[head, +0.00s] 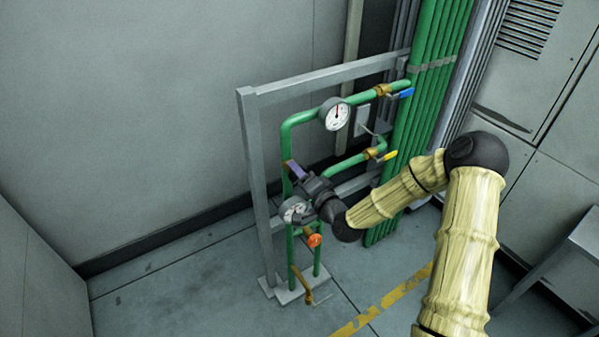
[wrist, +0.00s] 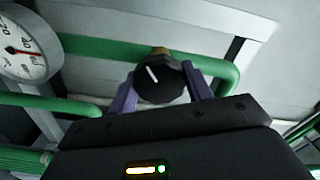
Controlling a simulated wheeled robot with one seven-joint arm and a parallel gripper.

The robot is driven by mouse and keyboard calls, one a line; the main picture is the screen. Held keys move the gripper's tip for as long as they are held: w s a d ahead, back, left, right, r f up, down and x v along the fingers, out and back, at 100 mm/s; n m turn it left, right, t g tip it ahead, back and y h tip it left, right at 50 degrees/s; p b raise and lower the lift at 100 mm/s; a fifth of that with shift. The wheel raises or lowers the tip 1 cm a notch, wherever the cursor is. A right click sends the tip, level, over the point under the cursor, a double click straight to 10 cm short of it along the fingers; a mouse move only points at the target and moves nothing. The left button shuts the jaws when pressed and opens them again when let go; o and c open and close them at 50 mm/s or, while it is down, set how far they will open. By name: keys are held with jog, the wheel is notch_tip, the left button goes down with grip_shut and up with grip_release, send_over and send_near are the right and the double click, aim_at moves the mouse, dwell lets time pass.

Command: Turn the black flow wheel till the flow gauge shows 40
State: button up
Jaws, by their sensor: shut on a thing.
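The black flow wheel (wrist: 158,84) sits on a green pipe in the wrist view, its white line slanting to the upper left. My gripper (wrist: 161,90) has one purple finger on each side of the wheel and is shut on it. In the head view my gripper (head: 294,170) is at the pipe frame's left upright pipe and hides the wheel. A white round gauge (wrist: 20,58) shows partly at the left of the wrist view, with a red mark at its right side; its exact reading is too small to tell. In the head view a gauge (head: 293,211) sits just below my gripper.
A second gauge (head: 335,114) is higher on the green pipes. A blue-handled valve (head: 402,94), a yellow-handled valve (head: 386,157) and an orange wheel (head: 314,241) are nearby. The grey frame (head: 250,105) surrounds the pipes. Open floor (head: 190,285) lies at the front left.

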jog(key=shift+d+f+m, duration=0.1)
jog(key=shift+m, duration=0.5)
jog(key=o, duration=1)
jog(key=shift+c, duration=0.2)
jog(key=shift+s, duration=0.1)
jog(key=p+v, duration=0.7)
jog(key=v, duration=1)
jog(key=shift+d+p, duration=0.2)
jog(key=shift+p, duration=0.2)
jog(key=shift+a, duration=0.1)
